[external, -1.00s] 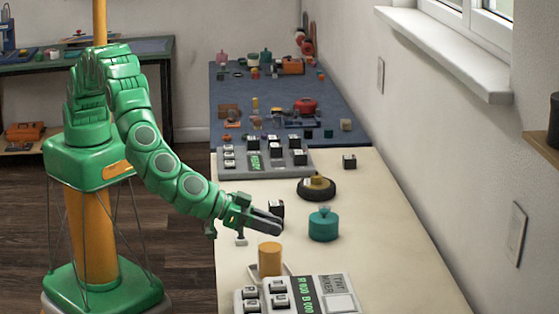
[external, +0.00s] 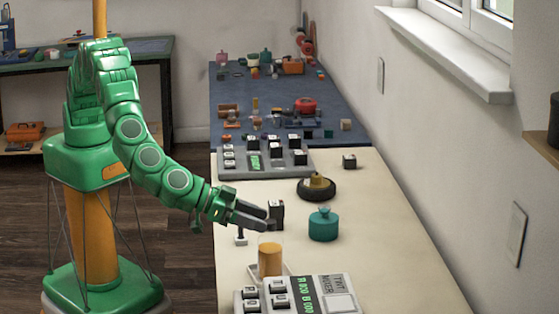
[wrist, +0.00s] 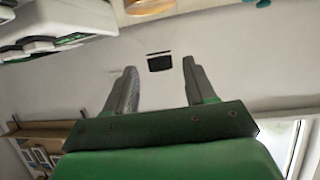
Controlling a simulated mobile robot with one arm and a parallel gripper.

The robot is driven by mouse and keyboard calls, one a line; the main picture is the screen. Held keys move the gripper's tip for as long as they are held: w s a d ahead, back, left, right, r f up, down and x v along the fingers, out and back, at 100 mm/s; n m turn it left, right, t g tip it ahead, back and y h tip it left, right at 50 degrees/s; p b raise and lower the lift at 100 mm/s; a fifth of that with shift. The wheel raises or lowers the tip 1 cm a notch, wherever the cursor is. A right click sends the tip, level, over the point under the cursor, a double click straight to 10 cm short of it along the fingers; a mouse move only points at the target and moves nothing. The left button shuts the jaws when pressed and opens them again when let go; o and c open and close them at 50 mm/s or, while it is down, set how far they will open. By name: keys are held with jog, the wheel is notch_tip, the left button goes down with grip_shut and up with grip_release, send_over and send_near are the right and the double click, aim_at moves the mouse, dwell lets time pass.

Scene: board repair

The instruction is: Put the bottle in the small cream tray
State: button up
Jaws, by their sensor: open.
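The teal bottle (external: 323,225), round with a small knob on top, stands upright on the cream worktop, right of my gripper. The small cream tray (external: 253,270) lies at the near left of the worktop, partly hidden behind a keypad device. My gripper (external: 270,221) is open and empty above the worktop, left of the bottle. Its spread fingers (wrist: 158,82) also show in the wrist view, with nothing between them.
A black block (external: 277,213) stands beside my fingertips. A round black dish (external: 317,188) is behind the bottle. The keypad device (external: 300,295) is in front, and another keypad (external: 265,160) lies farther back. The worktop right of the bottle is clear.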

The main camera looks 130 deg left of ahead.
jog(key=v, duration=0.8)
jog(key=d+r+m+t+h, duration=0.25)
jog(key=r+h, duration=0.55)
jog(key=r, duration=0.5)
jog(key=s+d+r+m+g+h, duration=0.1)
jog(key=s+r+m+g+h, duration=0.4)
jog(key=s, duration=0.6)
jog(key=s+a+f+g+y, duration=0.1)
jog(key=s+a+g, duration=0.2)
jog(key=s, duration=1.4)
jog(key=s+a+g+y, duration=0.2)
jog(key=s+a, duration=0.9)
jog(key=s, duration=0.6)
jog(key=s+a+f+g+y, duration=0.1)
jog(key=s+a+g, duration=0.4)
jog(key=s, duration=1.2)
jog(key=shift+a+f, duration=0.35)
jog(key=shift+a, duration=0.6)
